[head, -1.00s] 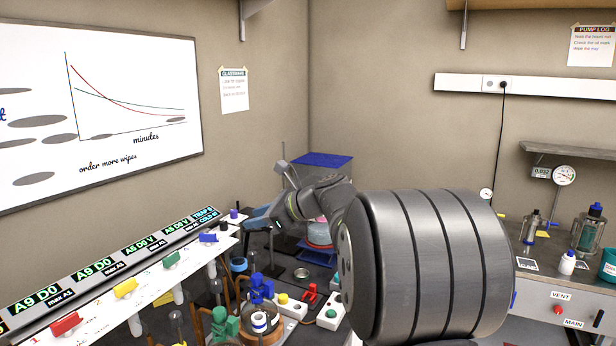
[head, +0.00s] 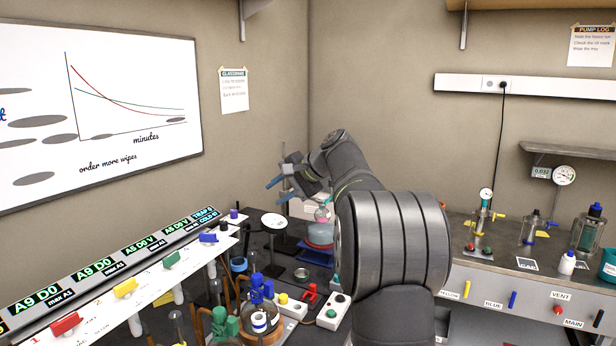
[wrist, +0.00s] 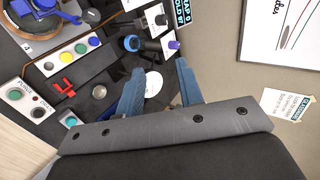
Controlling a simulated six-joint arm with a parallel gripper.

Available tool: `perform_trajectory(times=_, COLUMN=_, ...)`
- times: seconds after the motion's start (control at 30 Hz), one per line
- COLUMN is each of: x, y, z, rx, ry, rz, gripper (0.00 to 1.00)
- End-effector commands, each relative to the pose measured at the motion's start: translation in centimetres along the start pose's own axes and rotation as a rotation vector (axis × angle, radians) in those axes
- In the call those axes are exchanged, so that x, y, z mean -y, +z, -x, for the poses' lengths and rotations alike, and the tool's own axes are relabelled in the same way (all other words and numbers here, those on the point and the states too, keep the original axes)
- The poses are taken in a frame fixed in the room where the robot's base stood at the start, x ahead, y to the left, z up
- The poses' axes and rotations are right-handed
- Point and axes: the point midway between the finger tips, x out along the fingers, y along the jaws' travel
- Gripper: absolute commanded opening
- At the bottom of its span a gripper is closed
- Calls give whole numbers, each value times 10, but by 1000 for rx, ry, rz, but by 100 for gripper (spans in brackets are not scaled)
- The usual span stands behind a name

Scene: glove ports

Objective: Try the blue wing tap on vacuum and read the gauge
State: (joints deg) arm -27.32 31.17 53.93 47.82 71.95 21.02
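A blue wing-shaped tap (head: 208,238) sits at the far end of the row on the white sloped rack at left, past red, yellow and green taps. A separate blue handle (head: 512,299) is on the right bench front by the label BLUE. A round dial gauge (head: 564,176) is on the right wall beside a small display that appears to read 0.032; its needle is too small to read. A smaller gauge (head: 486,194) stands left of it. My gripper (head: 274,190) is raised near the back corner, apart from both. The wrist view shows its blue fingers (wrist: 158,76) open and empty.
A pink flask (head: 322,214) is beside my arm. Jars stand on the right bench.

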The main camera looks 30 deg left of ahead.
Motion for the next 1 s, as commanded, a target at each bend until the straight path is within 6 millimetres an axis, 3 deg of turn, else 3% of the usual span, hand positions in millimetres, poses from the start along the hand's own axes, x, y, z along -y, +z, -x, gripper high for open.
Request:
perform_trajectory(times=0.7, x=-3, y=-71, z=28, rx=-21, ry=225, rz=852, gripper=34)
perform_trajectory(times=1.0, x=-6, y=-89, z=38, rx=-3, ry=300, rz=1078, gripper=34)
